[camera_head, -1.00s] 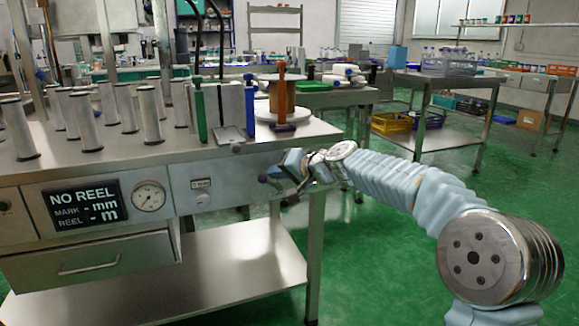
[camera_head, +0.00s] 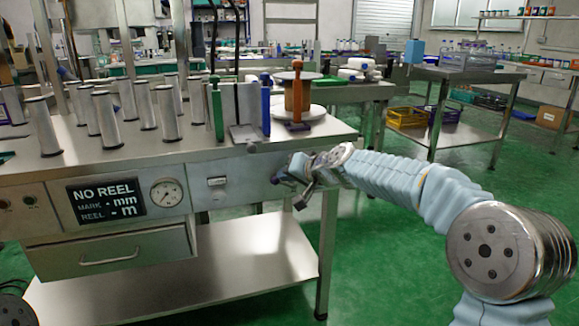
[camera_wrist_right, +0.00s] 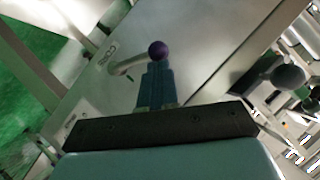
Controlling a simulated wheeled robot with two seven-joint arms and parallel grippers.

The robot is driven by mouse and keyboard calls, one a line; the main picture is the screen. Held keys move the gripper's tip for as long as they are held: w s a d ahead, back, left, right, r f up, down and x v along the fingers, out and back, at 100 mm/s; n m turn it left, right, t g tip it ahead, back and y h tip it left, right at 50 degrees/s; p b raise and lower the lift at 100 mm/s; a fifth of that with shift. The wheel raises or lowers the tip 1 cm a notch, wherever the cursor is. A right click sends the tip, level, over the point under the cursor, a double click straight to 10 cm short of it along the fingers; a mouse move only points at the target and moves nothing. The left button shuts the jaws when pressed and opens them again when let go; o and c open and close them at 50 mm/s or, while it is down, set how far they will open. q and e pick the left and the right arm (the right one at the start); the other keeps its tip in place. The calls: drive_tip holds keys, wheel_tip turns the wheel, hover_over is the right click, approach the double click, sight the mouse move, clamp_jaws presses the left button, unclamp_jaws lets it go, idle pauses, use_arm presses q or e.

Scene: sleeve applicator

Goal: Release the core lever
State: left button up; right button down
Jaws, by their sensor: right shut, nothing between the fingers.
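My right gripper is shut and empty. Its blue fingertips (camera_wrist_right: 156,68) lie right at the knob in the wrist view, just below it in the picture; I cannot tell whether they touch. My left gripper is not in view.
A grey ball knob (camera_wrist_right: 288,77) sits right of the fingers; green, blue and orange levers (camera_head: 297,90) stand on the bench top (camera_head: 180,150) near a brown reel (camera_head: 293,95). Several metal rollers (camera_head: 107,120) stand at left. The green floor (camera_head: 390,260) at right is clear.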

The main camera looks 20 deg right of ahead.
sight(277, 183)
drive_tip(key=a+f+n+h+p, duration=0.1)
drive_tip(key=p, duration=0.2)
drive_tip(key=shift+a+f+h, duration=0.1)
drive_tip(key=shift+a+h, duration=0.2)
drive_tip(key=shift+a, duration=0.05)
drive_tip(key=shift+a+f, duration=0.3)
drive_tip(key=shift+f, duration=0.15)
drive_tip(key=shift+a, duration=0.15)
